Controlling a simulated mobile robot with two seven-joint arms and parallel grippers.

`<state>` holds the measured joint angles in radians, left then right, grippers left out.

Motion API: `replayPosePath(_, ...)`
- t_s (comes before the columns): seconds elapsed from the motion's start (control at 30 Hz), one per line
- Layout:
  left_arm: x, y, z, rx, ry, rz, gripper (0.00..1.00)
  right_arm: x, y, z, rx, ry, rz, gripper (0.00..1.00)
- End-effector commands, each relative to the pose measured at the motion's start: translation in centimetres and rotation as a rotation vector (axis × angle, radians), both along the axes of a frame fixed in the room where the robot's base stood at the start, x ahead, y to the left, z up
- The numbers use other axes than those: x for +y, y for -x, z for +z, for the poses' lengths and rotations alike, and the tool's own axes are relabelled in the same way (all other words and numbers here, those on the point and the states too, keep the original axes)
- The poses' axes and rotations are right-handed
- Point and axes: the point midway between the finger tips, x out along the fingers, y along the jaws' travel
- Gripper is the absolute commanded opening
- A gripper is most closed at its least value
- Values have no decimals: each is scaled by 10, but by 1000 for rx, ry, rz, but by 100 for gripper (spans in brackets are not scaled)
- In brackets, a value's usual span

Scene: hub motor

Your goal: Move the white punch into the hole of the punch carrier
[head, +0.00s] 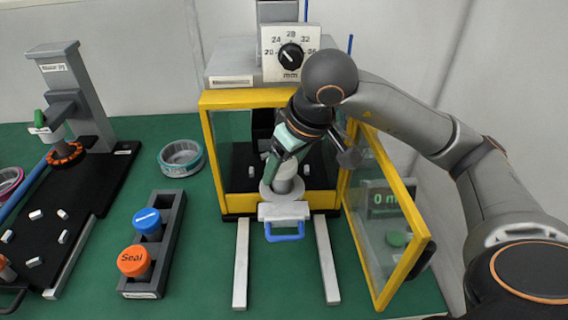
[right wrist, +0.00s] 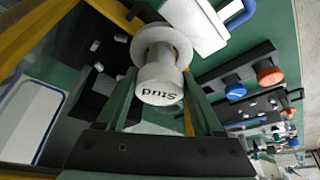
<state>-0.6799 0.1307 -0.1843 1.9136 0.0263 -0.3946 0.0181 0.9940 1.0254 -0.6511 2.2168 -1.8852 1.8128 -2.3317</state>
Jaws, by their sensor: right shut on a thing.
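The white punch (head: 284,178), marked "Stud" on its end, is between the fingers of my right gripper (head: 281,160). It also shows in the right wrist view (right wrist: 160,85), with the green fingers on both sides. My right gripper is shut on it. The punch carrier (head: 284,211) is a white slide with a blue handle at the front opening of the yellow-framed press. A white round disc (right wrist: 150,42) lies directly below the punch, beside the slide plate. The hole is hidden, and I cannot tell how deep the punch sits. My left gripper is not in view.
The press's yellow-framed door (head: 425,238) stands open on the right, close to my right arm. A black holder (head: 177,225) with blue (head: 147,220) and orange (head: 133,262) punches stands left. Two pale rails (head: 241,265) run forward from the press. A round tin (head: 181,158) is behind the holder.

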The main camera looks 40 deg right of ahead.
Motion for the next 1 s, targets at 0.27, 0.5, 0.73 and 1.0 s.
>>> replayPosePath(0.27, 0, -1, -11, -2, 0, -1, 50, 0, 0, -11, -4, -1, -1, 13)
replayPosePath(0.5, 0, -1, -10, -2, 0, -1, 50, 0, 0, -10, -4, -1, -1, 13)
replayPosePath(0.73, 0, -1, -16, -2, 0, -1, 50, 0, 0, -15, -4, -1, -1, 13)
replayPosePath(1.0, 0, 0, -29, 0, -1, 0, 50, 0, 0, -28, -3, -1, -1, 13)
